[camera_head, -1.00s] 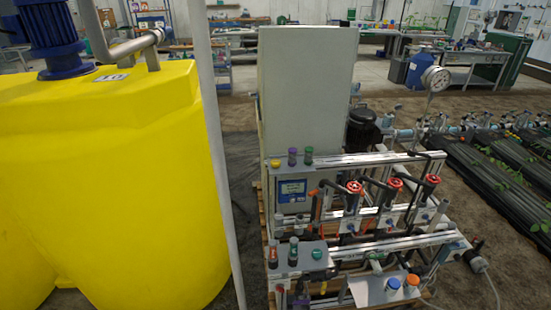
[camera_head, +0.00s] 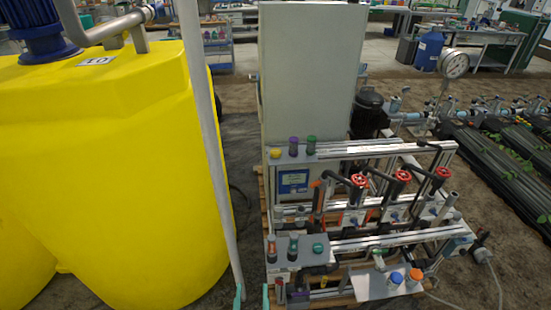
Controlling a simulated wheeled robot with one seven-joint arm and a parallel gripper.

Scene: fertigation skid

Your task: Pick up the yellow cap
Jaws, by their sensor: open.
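The yellow cap (camera_head: 275,153) is small and sits at the left end of the skid's upper shelf, left of a purple-topped vial (camera_head: 293,146) and a green-topped vial (camera_head: 312,145). Two teal fingertips of my gripper (camera_head: 252,296) show at the bottom edge of the head view. They are apart, with nothing seen between them. My gripper is below the yellow cap in the picture and well apart from it. The rest of the gripper is out of view.
A large yellow tank (camera_head: 110,190) and a grey upright pipe (camera_head: 207,150) stand left. A grey cabinet (camera_head: 310,75) rises behind the upper shelf. Red-handled valves (camera_head: 402,177) are to the right. A lower shelf (camera_head: 300,250) holds more vials; blue and orange caps (camera_head: 415,275) sit front right.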

